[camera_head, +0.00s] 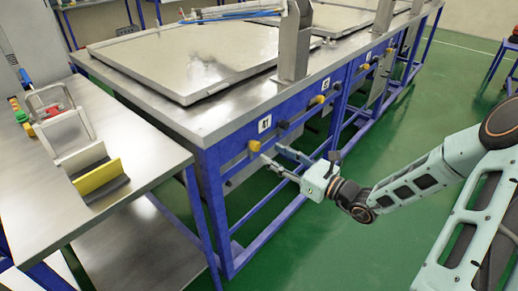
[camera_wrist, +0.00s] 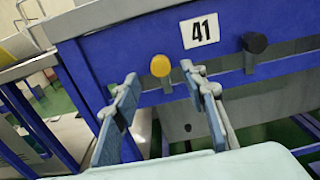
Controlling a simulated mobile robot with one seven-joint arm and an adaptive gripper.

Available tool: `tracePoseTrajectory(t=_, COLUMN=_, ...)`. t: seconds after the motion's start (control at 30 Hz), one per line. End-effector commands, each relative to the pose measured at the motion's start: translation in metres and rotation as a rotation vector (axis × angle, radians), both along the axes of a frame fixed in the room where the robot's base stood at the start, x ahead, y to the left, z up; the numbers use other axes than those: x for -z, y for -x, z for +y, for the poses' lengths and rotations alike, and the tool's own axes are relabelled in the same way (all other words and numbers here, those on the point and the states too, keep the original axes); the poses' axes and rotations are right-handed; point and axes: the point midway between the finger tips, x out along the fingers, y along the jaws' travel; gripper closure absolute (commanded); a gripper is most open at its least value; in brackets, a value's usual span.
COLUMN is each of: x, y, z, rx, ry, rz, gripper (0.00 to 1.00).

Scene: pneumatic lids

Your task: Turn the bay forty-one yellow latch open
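The yellow latch (camera_head: 254,146) is a round knob on the blue front rail of the bay, left of the white "41" label (camera_head: 264,124). In the wrist view the yellow latch (camera_wrist: 160,66) sits between and beyond my fingertips, nearer the upper middle. My gripper (camera_head: 272,158) is open and empty in front of the rail, just below and right of the latch. In the wrist view my gripper (camera_wrist: 158,82) has its fingers spread to both sides of the latch. I see a gap between the fingers and cannot tell whether either touches the knob.
A black knob (camera_wrist: 254,42) sits right of the label on the same rail. A grey lid (camera_head: 190,60) covers the bay top. A steel side table (camera_head: 130,150) with a yellow-edged holder (camera_head: 97,176) stands left. Another bay with a yellow knob (camera_head: 317,100) lies farther right.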

Motion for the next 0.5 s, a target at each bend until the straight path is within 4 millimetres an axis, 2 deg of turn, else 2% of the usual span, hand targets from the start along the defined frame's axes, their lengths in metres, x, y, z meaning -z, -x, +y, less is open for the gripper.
tracePoseTrajectory(t=0.03, x=0.001, y=-0.005, z=0.010, rx=-0.004, ry=-0.002, rz=-0.001, gripper=0.61)
tracePoseTrajectory(t=0.2, x=0.001, y=-0.024, z=0.032, rx=-0.003, ry=0.001, rz=-0.001, gripper=0.61)
tracePoseTrajectory(t=0.5, x=0.000, y=-0.038, z=0.049, rx=-0.001, ry=0.001, rz=0.000, gripper=0.61)
